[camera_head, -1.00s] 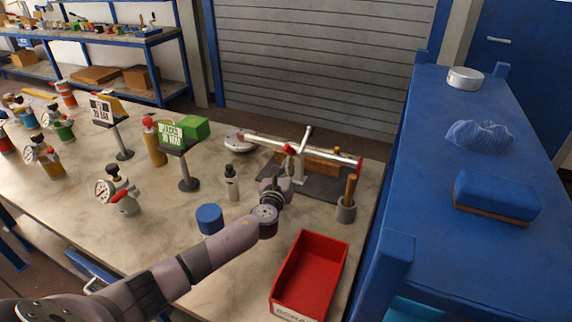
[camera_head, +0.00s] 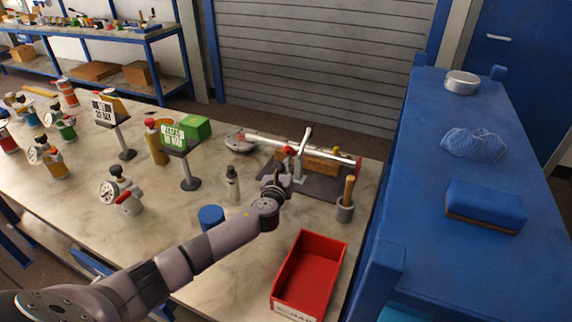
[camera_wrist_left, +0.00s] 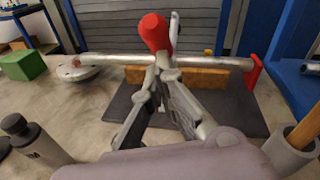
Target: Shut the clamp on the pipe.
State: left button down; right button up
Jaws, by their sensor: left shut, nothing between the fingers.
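The pipe (camera_head: 260,138) is a long pale tube across a dark base plate at the back right of the table. It also shows in the left wrist view (camera_wrist_left: 215,62). The clamp's red handle (camera_wrist_left: 155,32) points up in front of the pipe, with grey metal parts below it; it is small in the head view (camera_head: 288,150). Whether the clamp is closed round the pipe, I cannot tell. My left gripper (camera_head: 280,177) is shut and empty in front of the clamp. Its dark fingers (camera_wrist_left: 160,78) meet just below the red handle and partly hide the clamp. My right gripper is out of view.
A red tray (camera_head: 308,275) stands in front right, and a grey cup with a wooden handle (camera_head: 345,208) is right of the gripper. A blue cylinder (camera_head: 210,217), a small bottle (camera_head: 232,184) and a sign on a stand (camera_head: 188,165) are to the left.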

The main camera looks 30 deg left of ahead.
aim_at(289, 151)
pick_arm(q)
jog(key=w+r+p, duration=0.1)
jog(key=p, duration=0.1)
jog(key=w+r+p, duration=0.1)
jog(key=r+p, duration=0.2)
jog(key=p, duration=0.1)
jog(key=shift+w+a+r, duration=0.1)
jog(key=shift+w+r, duration=0.1)
jog(key=shift+w, duration=0.2)
jog(key=shift+w+r+g, duration=0.15)
jog(key=shift+w+r, duration=0.25)
jog(key=shift+w, duration=0.3)
jog(key=shift+w+r+g, duration=0.15)
jog(key=shift+w+r, duration=0.25)
jog(key=shift+w, duration=0.25)
jog(key=shift+a, duration=0.1)
